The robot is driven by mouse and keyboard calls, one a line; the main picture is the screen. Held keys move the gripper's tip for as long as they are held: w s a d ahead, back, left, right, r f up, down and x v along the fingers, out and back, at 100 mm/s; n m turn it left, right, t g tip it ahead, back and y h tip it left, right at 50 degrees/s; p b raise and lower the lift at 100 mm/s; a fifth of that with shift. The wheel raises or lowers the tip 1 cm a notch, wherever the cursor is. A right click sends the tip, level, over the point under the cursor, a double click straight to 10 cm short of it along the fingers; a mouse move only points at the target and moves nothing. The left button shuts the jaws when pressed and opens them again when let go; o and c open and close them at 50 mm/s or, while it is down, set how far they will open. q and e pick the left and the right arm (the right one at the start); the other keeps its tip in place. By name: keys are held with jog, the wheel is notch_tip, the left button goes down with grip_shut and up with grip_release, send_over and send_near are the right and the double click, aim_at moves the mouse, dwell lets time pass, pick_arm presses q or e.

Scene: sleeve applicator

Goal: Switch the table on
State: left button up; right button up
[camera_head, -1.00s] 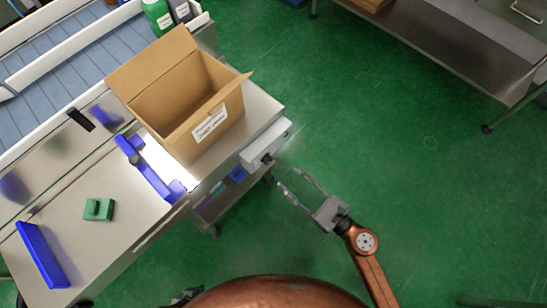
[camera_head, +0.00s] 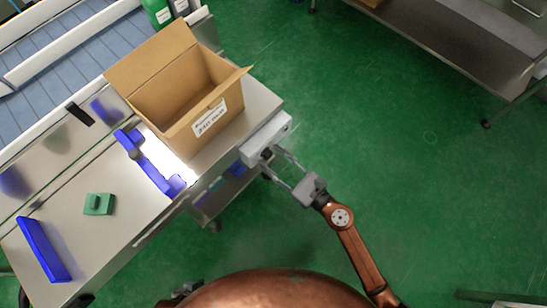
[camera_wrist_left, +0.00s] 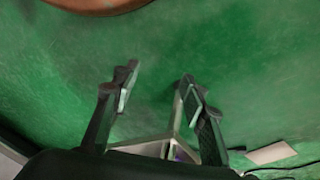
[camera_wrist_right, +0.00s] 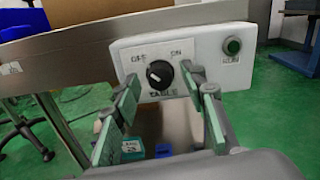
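The table (camera_head: 95,230) is a steel worktop at the left of the head view. A pale control box (camera_head: 270,138) is on its right-hand end. In the right wrist view the control box (camera_wrist_right: 200,52) bears a black knob (camera_wrist_right: 159,74) labelled TABLE, with OFF to its upper left and ON to its upper right, and a green RUN button (camera_wrist_right: 232,45). The knob's pale mark seems to be on its left side. My right gripper (camera_head: 270,164) is open just in front of the knob, one finger on each side. My left gripper (camera_wrist_left: 158,85) is open and empty over the floor.
An open cardboard box (camera_head: 190,92) stands on the table near the control box. Bins sit on a shelf below. The green floor (camera_head: 390,140) to the right is clear.

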grip_shut()
dwell(0.3)
